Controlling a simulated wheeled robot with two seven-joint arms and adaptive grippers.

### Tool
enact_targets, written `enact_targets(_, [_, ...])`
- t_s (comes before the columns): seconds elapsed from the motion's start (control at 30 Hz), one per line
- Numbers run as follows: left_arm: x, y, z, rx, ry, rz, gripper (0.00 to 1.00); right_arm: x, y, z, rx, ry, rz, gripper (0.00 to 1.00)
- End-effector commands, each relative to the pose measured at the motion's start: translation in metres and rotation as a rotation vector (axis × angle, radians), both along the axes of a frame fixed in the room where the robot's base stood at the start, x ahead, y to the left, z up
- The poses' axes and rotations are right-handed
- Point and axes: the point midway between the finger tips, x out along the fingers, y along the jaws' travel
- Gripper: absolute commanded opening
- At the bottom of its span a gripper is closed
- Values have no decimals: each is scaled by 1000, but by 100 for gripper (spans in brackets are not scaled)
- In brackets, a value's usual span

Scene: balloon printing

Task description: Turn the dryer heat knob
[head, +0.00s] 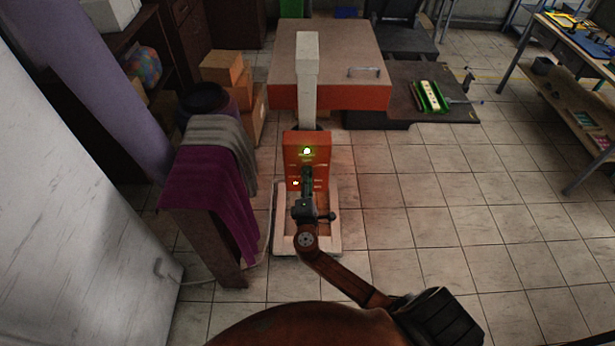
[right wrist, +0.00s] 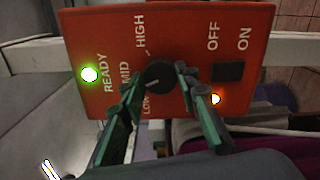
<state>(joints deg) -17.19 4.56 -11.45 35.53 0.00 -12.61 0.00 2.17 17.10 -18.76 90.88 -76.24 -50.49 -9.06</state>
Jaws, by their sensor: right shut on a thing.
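The dryer's orange control panel (head: 293,141) stands upright in front of my right arm; it also fills the upper part of the right wrist view (right wrist: 85,45). The black round heat knob (right wrist: 158,76) sits mid-panel among the labels LOW, MID and HIGH. A pale mark on it seems to point toward the LOW side. My right gripper (head: 308,177) has its green-black fingers on both sides of the knob and is shut on it; it also shows in the right wrist view (right wrist: 156,82). The knob is hidden in the head view. My left gripper is out of view.
The green READY lamp (right wrist: 90,74) and an orange lamp (right wrist: 215,99) are lit. A black OFF/ON switch (right wrist: 228,72) sits beside the knob. A rack with purple cloth (head: 215,190) stands close left. The tiled floor at right is clear.

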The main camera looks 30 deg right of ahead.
Motion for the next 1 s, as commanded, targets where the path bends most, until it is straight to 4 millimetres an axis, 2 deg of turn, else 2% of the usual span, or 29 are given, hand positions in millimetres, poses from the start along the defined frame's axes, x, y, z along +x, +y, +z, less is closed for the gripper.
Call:
enact_targets(0.5, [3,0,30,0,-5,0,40,0,1,1,-390,240,3,5])
enact_targets(1.0, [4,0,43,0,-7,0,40,0,1,-1,-567,350,2,5])
